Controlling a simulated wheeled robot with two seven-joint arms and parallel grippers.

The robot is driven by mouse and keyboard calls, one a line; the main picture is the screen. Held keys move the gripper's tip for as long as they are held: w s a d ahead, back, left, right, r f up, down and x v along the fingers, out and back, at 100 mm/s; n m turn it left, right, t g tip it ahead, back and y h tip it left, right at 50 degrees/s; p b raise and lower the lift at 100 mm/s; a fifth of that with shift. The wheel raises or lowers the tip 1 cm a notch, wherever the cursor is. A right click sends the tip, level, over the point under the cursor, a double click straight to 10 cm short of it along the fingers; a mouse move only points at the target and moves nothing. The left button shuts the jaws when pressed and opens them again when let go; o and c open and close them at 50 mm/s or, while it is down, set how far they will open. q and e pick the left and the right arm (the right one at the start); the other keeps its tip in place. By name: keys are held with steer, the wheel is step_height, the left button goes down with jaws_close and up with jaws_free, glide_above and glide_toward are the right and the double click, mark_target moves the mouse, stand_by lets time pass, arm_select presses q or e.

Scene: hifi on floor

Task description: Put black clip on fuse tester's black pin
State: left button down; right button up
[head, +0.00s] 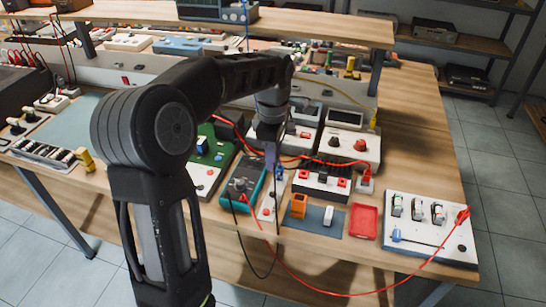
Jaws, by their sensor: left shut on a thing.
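My left gripper (272,167) points down over the middle of the bench, just right of a teal meter (243,182). It is shut on the black clip, which its fingers mostly hide. A thin black lead (270,268) loops from the meter over the bench's front edge and back up to the gripper. A red lead runs from the meter to a red clip (462,215) on the right end of a white board (430,247) with metal-and-black fittings. I cannot tell for certain which device is the fuse tester, and its black pin is not clear. My right gripper is not in view.
A white terminal box (322,192), a blue mat (330,227) with an orange part (298,206), and a red tray (364,221) lie right of the gripper. Another red cable crosses behind. Bare wood (415,165) shows at right.

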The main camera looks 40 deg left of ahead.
arm_select(q)
steer(key=shift+r+p, duration=3)
steer(key=shift+r, duration=0.5)
